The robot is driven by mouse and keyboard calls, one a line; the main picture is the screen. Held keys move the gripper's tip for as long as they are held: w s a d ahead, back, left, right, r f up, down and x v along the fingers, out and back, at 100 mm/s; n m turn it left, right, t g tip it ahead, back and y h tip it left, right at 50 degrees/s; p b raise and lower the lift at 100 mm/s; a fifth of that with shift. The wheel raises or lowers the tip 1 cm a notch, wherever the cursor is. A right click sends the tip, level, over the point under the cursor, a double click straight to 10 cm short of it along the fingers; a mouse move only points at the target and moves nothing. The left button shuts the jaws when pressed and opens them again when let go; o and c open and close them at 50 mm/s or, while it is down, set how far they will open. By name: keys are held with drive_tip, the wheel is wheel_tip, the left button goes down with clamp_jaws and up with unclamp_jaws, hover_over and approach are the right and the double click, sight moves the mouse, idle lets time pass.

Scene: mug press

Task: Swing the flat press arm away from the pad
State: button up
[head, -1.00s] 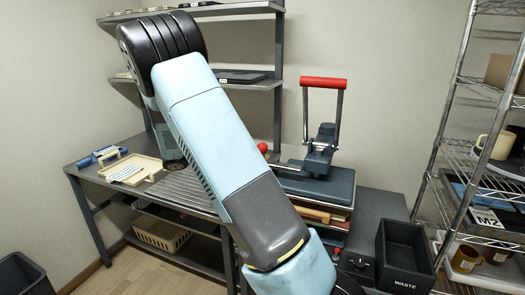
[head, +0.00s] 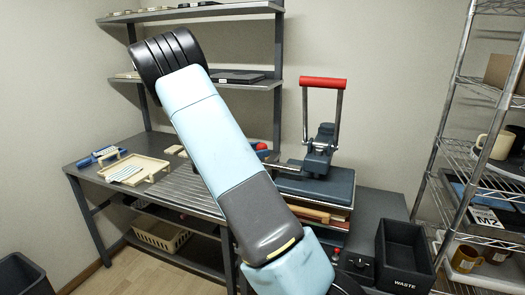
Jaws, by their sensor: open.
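The flat press stands on the right part of the bench. Its red handle bar (head: 323,82) is raised on two upright rods. Its flat dark blue-grey press arm (head: 320,185) lies level over a stack with a tan, wood-coloured layer (head: 318,213). I cannot tell which layer is the pad. A red ball knob (head: 262,147) shows at the press's left, partly behind my arm. My arm crosses the middle of the view, and my gripper is hidden.
A cream tray (head: 133,170) and blue items (head: 97,156) are on the bench (head: 85,165) at left. A black WASTE bin (head: 404,257) stands right of the press. A wire rack (head: 455,150) is at far right. Shelves (head: 205,12) hang above the bench.

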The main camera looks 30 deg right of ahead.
sight(266, 148)
drive_tip(key=shift+s+d, duration=0.15)
drive_tip(key=shift+d, duration=0.75)
drive_tip(key=shift+s+d, duration=0.1)
drive_tip(key=shift+d, duration=0.75)
